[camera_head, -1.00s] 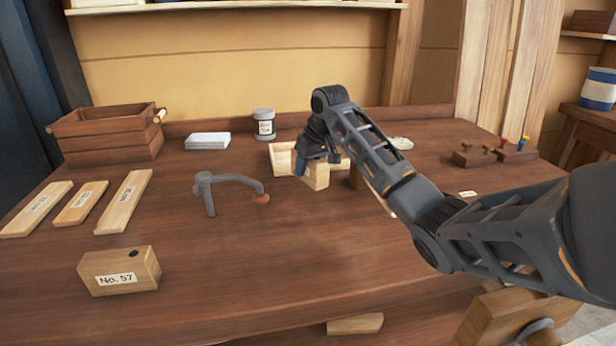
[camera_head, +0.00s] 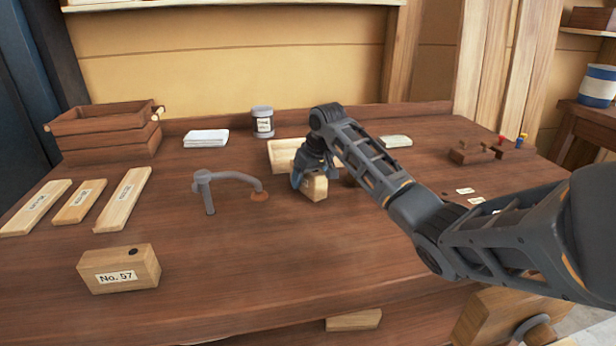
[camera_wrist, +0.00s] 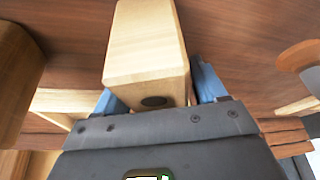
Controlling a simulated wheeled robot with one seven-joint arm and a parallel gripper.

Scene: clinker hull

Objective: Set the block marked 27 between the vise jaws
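My gripper (camera_head: 310,182) is shut on a pale wooden block (camera_head: 318,187) over the middle of the bench. In the wrist view the block (camera_wrist: 147,45) sits between the blue fingers, with a dark oval spot on its near end. No number can be read on it. Another block, labelled No. 57 (camera_head: 120,270), stands at the front left. A wooden vise jaw (camera_head: 490,315) with a handle (camera_head: 535,328) shows at the bench's front right, partly cut off by the frame and my arm. Its jaw gap is hidden.
A grey holdfast (camera_head: 205,190) stands left of my gripper, and a pale tray (camera_head: 284,153) lies behind it. A brown crate (camera_head: 105,135), labelled planks (camera_head: 80,201) and a jar (camera_head: 263,122) lie farther left and back. The front middle of the bench is clear.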

